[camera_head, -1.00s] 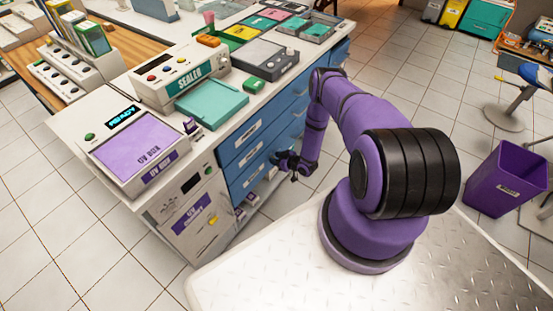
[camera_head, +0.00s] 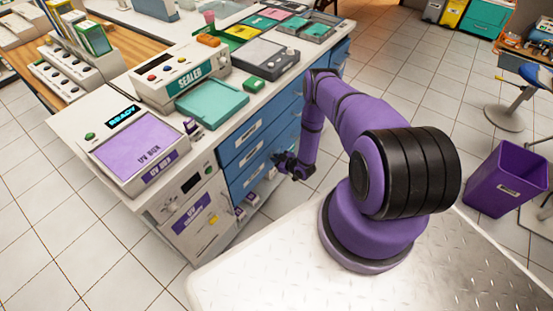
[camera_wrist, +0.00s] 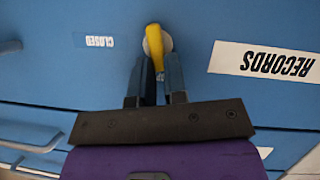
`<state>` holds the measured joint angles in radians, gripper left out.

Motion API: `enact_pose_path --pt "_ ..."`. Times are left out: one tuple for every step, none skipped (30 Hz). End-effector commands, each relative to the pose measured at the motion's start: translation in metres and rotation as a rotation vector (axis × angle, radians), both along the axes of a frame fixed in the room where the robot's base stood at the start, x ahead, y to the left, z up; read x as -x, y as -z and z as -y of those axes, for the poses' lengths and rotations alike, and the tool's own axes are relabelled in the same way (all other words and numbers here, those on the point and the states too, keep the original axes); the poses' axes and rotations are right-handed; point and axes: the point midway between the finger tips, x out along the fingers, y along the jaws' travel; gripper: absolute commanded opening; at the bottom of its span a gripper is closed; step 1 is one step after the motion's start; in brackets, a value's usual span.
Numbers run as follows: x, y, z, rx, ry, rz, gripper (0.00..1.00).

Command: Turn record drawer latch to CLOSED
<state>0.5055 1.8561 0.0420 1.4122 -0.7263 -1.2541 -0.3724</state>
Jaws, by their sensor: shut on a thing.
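The yellow latch handle (camera_wrist: 155,48) sits on a round pale mount on a blue drawer front in the wrist view. It stands nearly upright in the picture, tilted slightly. My gripper (camera_wrist: 159,67) is shut on its lower end, with one dark finger on each side. A small CLOSED label (camera_wrist: 95,41), upside down here, is to the left of the handle, apart from it. A white RECORDS label (camera_wrist: 264,61), also upside down, is on the right. In the head view my gripper (camera_head: 287,163) is at the blue drawers (camera_head: 248,156); the latch cannot be made out there.
A counter (camera_head: 232,103) above the drawers carries a UV box (camera_head: 137,150), a sealer (camera_head: 172,80) and trays. A white cabinet (camera_head: 190,215) stands left of the drawers. A purple bin (camera_head: 507,180) stands on the open floor at right.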

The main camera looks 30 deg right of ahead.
Motion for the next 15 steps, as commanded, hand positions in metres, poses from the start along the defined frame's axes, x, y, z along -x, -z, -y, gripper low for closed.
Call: enact_pose_path --pt "0.0005 0.0006 -0.0024 0.036 -0.002 0.013 0.0" --pt "0.0007 0.0009 -0.0034 0.063 -0.003 0.022 0.0" --pt "0.0009 0.0011 -0.0041 0.098 -0.002 0.035 0.0" --pt "0.001 0.0012 -0.0047 0.125 -0.002 0.046 0.0" --pt "0.0013 0.0016 -0.0054 0.152 -0.002 0.055 0.0" --pt "0.0015 0.0019 -0.0064 0.188 -0.002 0.069 0.0" --pt "0.0017 0.0022 -0.0071 0.215 -0.003 0.079 0.0" --pt "0.0022 0.0028 -0.0074 0.243 -0.002 0.088 0.0" --pt "0.0025 0.0032 -0.0083 0.279 -0.003 0.102 0.0" --pt "0.0029 0.0039 -0.0091 0.306 -0.004 0.111 0.0" --pt "0.003 0.0043 -0.0095 0.333 -0.003 0.121 0.0" --pt "0.0032 0.0047 -0.0104 0.368 -0.004 0.134 0.0" --pt "0.0032 0.005 -0.011 0.395 -0.003 0.144 0.0" --pt "0.0033 0.0053 -0.0117 0.422 -0.004 0.154 0.0" --pt "0.0037 0.0061 -0.012 0.458 -0.003 0.167 0.0"
